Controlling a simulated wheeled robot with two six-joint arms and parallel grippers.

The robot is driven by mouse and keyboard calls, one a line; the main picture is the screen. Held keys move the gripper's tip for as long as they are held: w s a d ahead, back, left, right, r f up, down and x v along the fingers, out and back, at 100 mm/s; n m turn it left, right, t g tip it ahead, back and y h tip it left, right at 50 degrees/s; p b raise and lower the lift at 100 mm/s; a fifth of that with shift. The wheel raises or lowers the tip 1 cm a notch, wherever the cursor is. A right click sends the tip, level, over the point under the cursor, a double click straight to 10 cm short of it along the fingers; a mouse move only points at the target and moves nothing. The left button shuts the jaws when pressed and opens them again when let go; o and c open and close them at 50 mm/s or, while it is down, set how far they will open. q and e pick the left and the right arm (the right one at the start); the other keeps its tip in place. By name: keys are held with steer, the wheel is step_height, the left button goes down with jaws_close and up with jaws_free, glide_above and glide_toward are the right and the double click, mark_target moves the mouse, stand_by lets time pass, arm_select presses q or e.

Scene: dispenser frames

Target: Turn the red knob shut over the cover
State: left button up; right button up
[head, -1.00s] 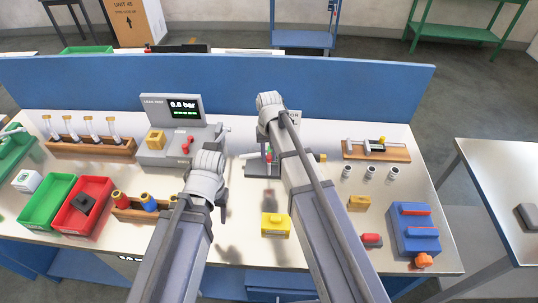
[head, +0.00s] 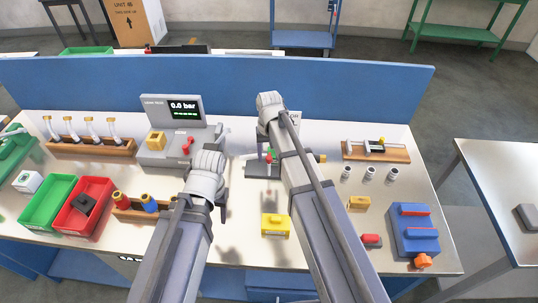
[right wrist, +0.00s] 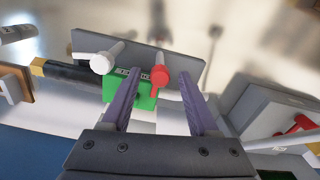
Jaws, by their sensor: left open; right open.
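The red knob (right wrist: 158,78) shows in the right wrist view as a round red end with a short handle, beside a green block (right wrist: 143,92) with small labels. A white knob (right wrist: 104,62) sits to its left. A grey plate (right wrist: 140,52) lies behind them. My right gripper (right wrist: 155,88) is open, its two fingers on either side of the red knob with a gap showing; I cannot tell whether either touches it. In the head view my right arm hides much of this fixture (head: 262,168). I cannot tell which part is the cover. My left gripper (head: 221,197) is open and empty.
A leak-test unit (head: 174,112) with its own red handle (head: 188,143) stands left of the fixture. A yellow block (head: 275,226) lies in front. Green (head: 30,222) and red (head: 78,226) bins are at left, a blue box (head: 414,232) at right.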

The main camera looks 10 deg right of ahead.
mark_target(269, 157)
step_height(269, 157, up, 7)
steer(key=p, duration=0.7)
steer(key=shift+r, duration=0.2)
steer(key=shift+f, duration=0.1)
steer(key=s+a+f+n+b, duration=0.2)
steer(key=s+a+f+b, duration=0.1)
steer(key=s, duration=0.6)
steer(key=s+a+f+n+h+b, duration=0.1)
steer(key=s+a+f+n+b, duration=0.2)
steer(key=s, duration=0.7)
steer(key=shift+s+a+f+b, duration=0.25)
steer(key=shift+a+f+b, duration=0.55)
steer(key=shift+a+b, duration=0.25)
